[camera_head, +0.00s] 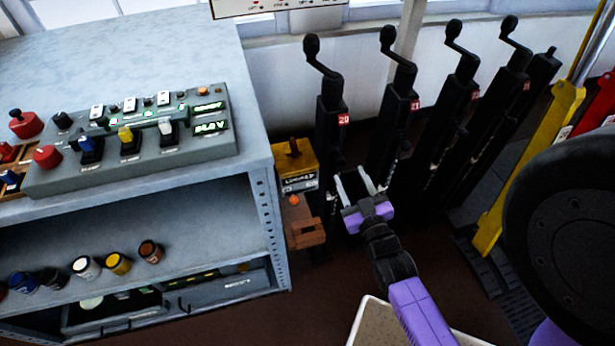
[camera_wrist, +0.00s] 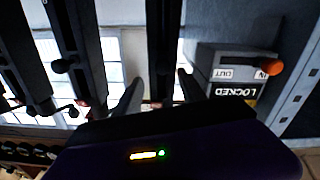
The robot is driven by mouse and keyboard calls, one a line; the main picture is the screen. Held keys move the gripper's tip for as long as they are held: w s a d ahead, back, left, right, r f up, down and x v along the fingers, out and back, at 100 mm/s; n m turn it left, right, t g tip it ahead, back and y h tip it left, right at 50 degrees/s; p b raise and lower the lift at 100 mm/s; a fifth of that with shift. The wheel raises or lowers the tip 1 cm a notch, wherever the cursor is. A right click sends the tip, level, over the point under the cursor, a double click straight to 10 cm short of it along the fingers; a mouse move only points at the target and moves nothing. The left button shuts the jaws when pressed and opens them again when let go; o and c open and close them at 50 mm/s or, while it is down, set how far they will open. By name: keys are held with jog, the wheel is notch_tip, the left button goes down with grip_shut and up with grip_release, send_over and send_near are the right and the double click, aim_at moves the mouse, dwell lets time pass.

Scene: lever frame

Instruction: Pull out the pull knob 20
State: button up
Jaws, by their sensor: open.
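A small orange knob (camera_head: 293,200) sits on the front of a lock box (camera_head: 297,180), beside the lever with the red 20 plate (camera_head: 344,119). In the wrist view the orange knob (camera_wrist: 271,67) is at the right, by IN and OUT labels, with an upside-down LOCKED plate (camera_wrist: 233,91) beside it. No number on the knob is readable. My gripper (camera_head: 354,178) is open and empty, to the right of the box and apart from the knob. In the wrist view its fingers (camera_wrist: 160,85) point toward a dark lever post, and the knob lies outside them.
Several black levers (camera_head: 397,110) stand in a row behind and right of my gripper. A grey cabinet (camera_head: 150,45) with a control panel (camera_head: 135,150) fills the left. A brown block (camera_head: 305,232) is below the knob. A yellow lever (camera_head: 530,160) stands at the right.

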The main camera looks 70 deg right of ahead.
aim_at(341, 164)
jog(key=x, duration=0.7)
jog(key=shift+w+p, duration=0.4)
grip_shut()
dwell(1.2)
